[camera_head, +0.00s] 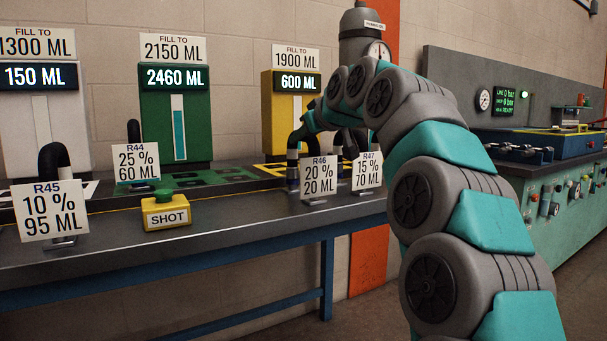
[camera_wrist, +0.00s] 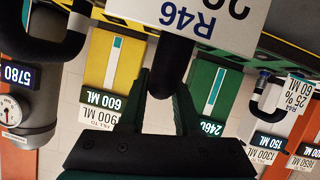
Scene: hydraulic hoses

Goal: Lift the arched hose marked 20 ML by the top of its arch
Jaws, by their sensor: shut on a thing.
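The black arched hose marked R46, 20 ML stands at the front of the bench, mostly behind my arm; one dark leg (camera_head: 293,160) shows in the head view. Its white card (camera_head: 319,177) reads 20 %, 20 ML. In the wrist view, which is upside down, the hose (camera_wrist: 174,60) runs between the two fingers of my gripper (camera_wrist: 167,97), and the R46 card (camera_wrist: 205,22) is close beside it. My gripper is shut on the hose at its arch. The fingertips are hidden in the head view. I cannot tell whether the hose ends are off the bench.
The R47 hose with its 15 %, 70 ML card (camera_head: 367,171) stands close on the right. Hoses R44 (camera_head: 134,133) and R45 (camera_head: 55,157) stand to the left, with a yellow SHOT button box (camera_head: 165,212) between. Green (camera_head: 175,110) and yellow (camera_head: 283,100) dispensers stand behind.

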